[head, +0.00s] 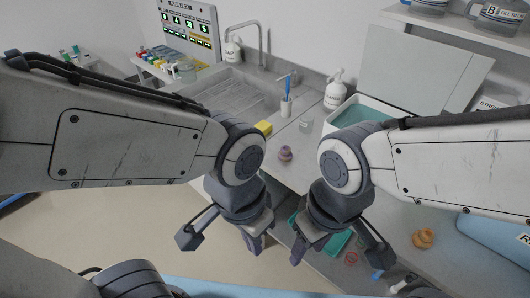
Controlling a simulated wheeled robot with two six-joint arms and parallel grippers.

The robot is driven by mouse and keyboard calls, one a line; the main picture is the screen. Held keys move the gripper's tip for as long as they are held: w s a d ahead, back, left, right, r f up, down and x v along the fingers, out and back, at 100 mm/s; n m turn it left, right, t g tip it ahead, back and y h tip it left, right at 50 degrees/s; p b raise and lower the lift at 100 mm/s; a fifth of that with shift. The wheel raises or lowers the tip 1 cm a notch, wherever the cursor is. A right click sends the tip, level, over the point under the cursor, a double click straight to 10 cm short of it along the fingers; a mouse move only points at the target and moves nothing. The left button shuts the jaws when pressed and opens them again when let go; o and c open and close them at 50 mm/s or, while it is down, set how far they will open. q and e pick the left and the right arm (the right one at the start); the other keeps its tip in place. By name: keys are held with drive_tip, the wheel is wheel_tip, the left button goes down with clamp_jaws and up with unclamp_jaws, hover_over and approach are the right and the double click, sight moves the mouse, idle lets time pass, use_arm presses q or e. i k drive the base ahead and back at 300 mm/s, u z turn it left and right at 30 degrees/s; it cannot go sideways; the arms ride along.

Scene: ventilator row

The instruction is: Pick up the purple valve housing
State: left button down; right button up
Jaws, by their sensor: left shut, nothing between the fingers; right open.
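The purple valve housing (285,153) is a small, stepped round piece standing on the grey counter, between my two wrists in the picture. Nothing is touching it. My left gripper (256,243) is shut and empty, below and left of the housing in the picture, over the counter's front edge and the floor. My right gripper (300,248) is open and empty, below the housing in the picture, in front of a teal tray (336,243). My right forearm hides part of the counter to the right.
A yellow sponge (264,128), a white cup with a blue brush (286,106), a small clear block (306,125) and a soap bottle (335,91) stand behind. A teal-filled basin (352,113) is back right. An orange part (423,238) lies at right.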

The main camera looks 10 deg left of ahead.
sight(285, 155)
drive_tip(key=i, duration=0.85)
